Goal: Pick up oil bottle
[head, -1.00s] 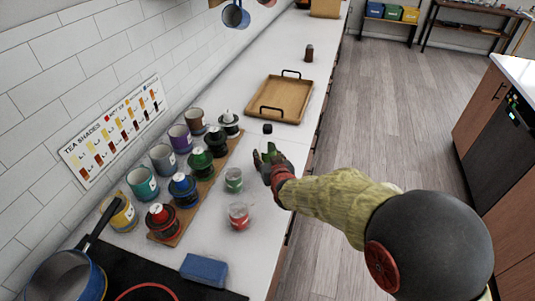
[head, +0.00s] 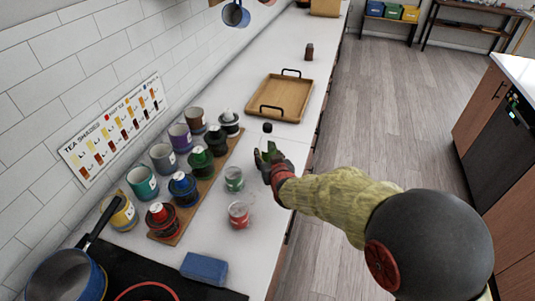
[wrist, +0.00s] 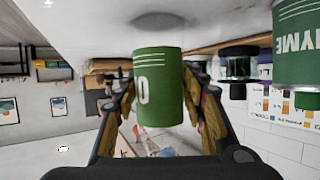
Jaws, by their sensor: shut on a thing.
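The oil bottle has a green body and a black cap (head: 267,127) in the head view, where it stands on the white counter beyond the jars. In the wrist view, its green label (wrist: 158,90) with a white "O" shows between the two fingers. My gripper (wrist: 160,105) is shut on the bottle's body. In the head view, my gripper (head: 268,160) hides most of the bottle. I cannot tell whether its base touches the counter.
A small green-topped jar (head: 234,180) and a red jar (head: 238,214) stand near my gripper. A wooden board (head: 224,166) with several lidded jars lies to the left. A wooden tray (head: 284,88) lies behind. A stove with a blue pot (head: 65,274) is at front left.

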